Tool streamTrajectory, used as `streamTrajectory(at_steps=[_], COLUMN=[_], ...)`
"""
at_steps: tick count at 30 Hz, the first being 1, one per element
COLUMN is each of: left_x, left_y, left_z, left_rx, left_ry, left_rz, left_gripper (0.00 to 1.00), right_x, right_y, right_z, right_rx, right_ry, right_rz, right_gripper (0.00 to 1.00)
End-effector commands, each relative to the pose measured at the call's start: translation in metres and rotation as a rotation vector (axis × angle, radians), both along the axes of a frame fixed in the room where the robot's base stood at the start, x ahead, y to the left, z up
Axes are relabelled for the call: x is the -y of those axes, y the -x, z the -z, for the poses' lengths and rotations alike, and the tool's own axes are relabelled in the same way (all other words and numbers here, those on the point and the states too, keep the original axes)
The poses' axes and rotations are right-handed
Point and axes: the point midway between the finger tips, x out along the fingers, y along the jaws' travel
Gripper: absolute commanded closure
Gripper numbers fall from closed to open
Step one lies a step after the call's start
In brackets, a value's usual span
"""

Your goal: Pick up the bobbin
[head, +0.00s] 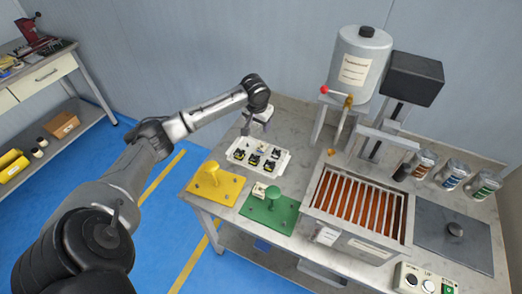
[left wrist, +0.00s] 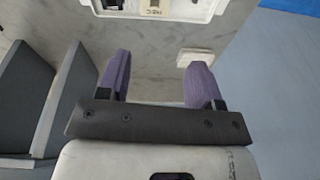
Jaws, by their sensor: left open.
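Several small black-and-yellow parts (head: 254,159), which look like bobbins, sit in a white tray (head: 280,172) on the bench. I cannot tell which one is the bobbin of the task. My left gripper (head: 246,128) is at the tray's far side, above the bench. In the left wrist view its two purple fingers (left wrist: 158,62) stand wide apart with nothing between them. There the tray's edge (left wrist: 200,15) shows ahead of the fingers, at the top. My right gripper does not show.
A slatted box with copper-coloured bars (head: 350,208), a grey tank (head: 358,65) and several cans (head: 453,174) are to the right.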

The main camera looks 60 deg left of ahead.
Motion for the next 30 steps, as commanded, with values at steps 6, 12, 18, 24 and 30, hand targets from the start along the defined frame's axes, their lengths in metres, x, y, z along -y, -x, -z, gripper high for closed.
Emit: streamTrajectory(at_steps=[6, 12, 18, 24, 30], left_x=[0.001, -0.002, -0.004, -0.005, -0.004], left_y=[0.001, -0.003, -0.006, -0.008, -0.008], left_z=[0.02, 0.055, 0.081, 0.09, 0.099], left_rx=[-0.011, -0.01, -0.01, -0.008, -0.009], left_ry=[0.062, 0.063, 0.062, 0.06, 0.06], left_rz=[-0.094, -0.097, -0.094, -0.093, -0.092], left_gripper=[0.4, 0.4, 0.4, 0.4, 0.4], right_x=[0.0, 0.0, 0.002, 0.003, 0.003], right_y=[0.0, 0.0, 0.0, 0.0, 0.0], right_z=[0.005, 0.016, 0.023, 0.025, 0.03], right_rx=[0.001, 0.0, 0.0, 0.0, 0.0], right_ry=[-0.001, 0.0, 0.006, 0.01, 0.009], right_rz=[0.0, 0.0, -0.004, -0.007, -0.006], right_gripper=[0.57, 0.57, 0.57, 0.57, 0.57])
